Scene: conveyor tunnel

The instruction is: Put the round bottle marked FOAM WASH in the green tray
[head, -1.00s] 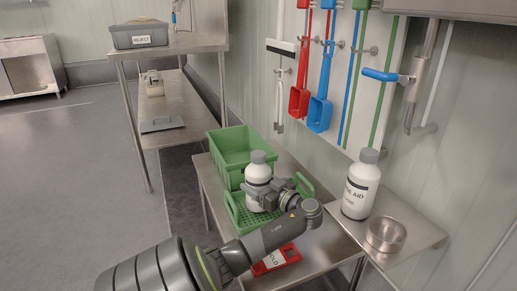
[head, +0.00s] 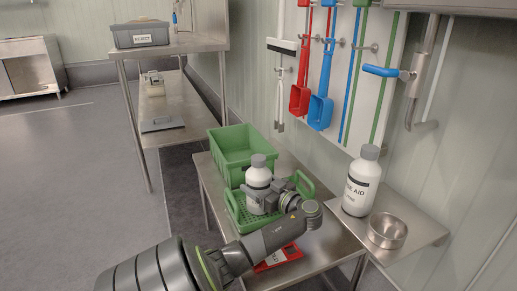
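A white round bottle (head: 258,177) with a grey cap stands upright over the near part of the green tray (head: 237,214); its label is hidden by my gripper. My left gripper (head: 262,197) is around the bottle's body and appears shut on it. The bottle's base is hidden, so I cannot tell whether it touches the tray floor. The tray is low, with perforated sides and a raised handle at the right. My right gripper is not in view.
A deeper green crate (head: 233,150) stands just behind the tray on the steel table. A second white bottle (head: 359,185), its label ending in "AID", and a steel bowl (head: 386,231) stand on the right shelf. A red sign (head: 279,257) lies near the table's front.

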